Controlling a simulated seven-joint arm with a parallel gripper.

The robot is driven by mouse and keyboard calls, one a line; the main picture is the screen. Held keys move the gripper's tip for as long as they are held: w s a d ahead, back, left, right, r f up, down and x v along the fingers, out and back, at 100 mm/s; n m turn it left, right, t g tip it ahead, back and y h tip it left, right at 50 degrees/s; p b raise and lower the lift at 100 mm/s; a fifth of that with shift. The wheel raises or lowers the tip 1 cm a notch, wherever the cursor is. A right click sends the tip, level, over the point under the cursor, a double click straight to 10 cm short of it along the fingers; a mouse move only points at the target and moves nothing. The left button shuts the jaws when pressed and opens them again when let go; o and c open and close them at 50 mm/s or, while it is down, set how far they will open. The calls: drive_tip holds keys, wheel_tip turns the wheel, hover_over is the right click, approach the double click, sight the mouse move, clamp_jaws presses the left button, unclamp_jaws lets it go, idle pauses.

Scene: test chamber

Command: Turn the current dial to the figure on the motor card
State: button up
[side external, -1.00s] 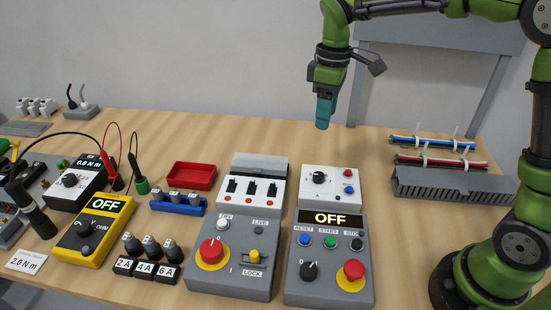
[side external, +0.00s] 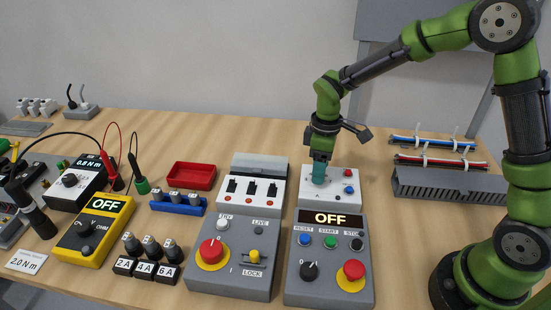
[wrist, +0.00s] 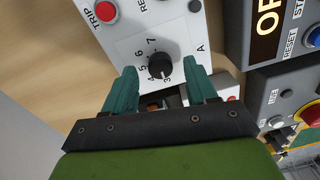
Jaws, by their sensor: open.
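The current dial (wrist: 160,66) is a black knob on a white box (wrist: 122,30) marked A, with a scale of small figures around it. In the wrist view my gripper (wrist: 160,76) is open, with one teal finger on each side of the knob; I cannot tell whether they touch it. I cannot tell which figure the dial points at. In the side view my gripper (side external: 320,180) points down over the same white box (side external: 345,190) and hides the knob. I cannot make out a motor card in either view.
A grey control box (side external: 330,270) showing OFF stands in front of the white box. A switch unit (side external: 257,190) is close on its left. Cable ducting (side external: 450,185) lies to the right. Bare table (side external: 250,130) lies behind.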

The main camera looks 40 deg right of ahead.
drive_tip(key=shift+f, duration=0.75)
drive_tip(key=c, duration=1.1)
drive_tip(key=shift+o, duration=0.2)
drive_tip(key=shift+m, duration=0.3)
drive_tip(key=m, duration=0.3)
drive_tip(key=shift+m, duration=2.6)
drive_tip(key=shift+a, duration=0.1)
